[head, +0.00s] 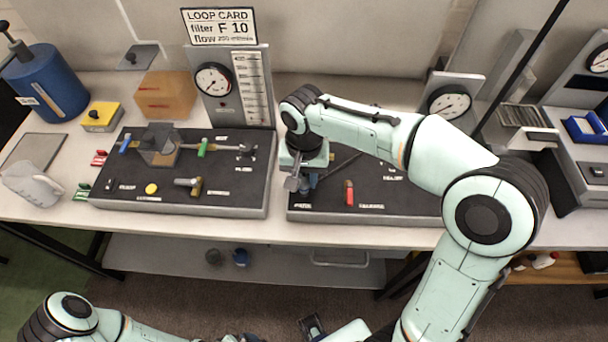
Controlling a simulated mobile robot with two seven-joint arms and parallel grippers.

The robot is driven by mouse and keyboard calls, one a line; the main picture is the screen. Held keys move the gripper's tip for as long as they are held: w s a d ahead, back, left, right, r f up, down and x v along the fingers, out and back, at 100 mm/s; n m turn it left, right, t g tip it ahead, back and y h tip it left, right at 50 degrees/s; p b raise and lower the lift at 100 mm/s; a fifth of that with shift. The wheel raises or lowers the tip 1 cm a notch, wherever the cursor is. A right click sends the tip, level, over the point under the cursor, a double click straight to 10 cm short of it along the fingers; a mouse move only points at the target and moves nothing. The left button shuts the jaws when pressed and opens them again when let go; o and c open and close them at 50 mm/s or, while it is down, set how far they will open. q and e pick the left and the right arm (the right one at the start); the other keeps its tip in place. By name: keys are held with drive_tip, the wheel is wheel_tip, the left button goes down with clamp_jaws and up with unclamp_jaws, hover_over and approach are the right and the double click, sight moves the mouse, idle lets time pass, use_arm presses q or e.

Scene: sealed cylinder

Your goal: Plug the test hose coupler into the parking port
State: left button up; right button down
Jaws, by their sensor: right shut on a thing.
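My right gripper (303,172) is low over the left end of the right-hand dark panel (408,207), pointing down. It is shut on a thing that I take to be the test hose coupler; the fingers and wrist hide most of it. I cannot tell whether the coupler touches a port. The parking port cannot be made out; a small white label (300,206), too small to read surely, lies just below the fingertips.
A red handle (349,193) stands right of my right gripper. The left-hand panel (240,207) carries blue and green handles, a yellow knob (151,188) and a brass fitting (196,187). A gauge board (243,112) stands behind. A blue tank (48,85) and orange block (165,95) are left.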

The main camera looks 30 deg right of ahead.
sight(304, 175)
use_arm(q)
drive_tip(key=shift+f, duration=0.15)
use_arm(e)
drive_tip(key=shift+f, duration=0.3)
drive_tip(key=c, duration=0.8)
unclamp_jaws()
drive_tip(key=shift+o, duration=0.2)
use_arm(q)
drive_tip(key=r, duration=0.1)
drive_tip(key=w+r+p, duration=0.1)
drive_tip(key=r+p, duration=0.1)
drive_tip(key=shift+w, duration=0.25)
use_arm(e)
wheel_tip(304, 175, up, 14)
drive_tip(key=shift+f, duration=0.25)
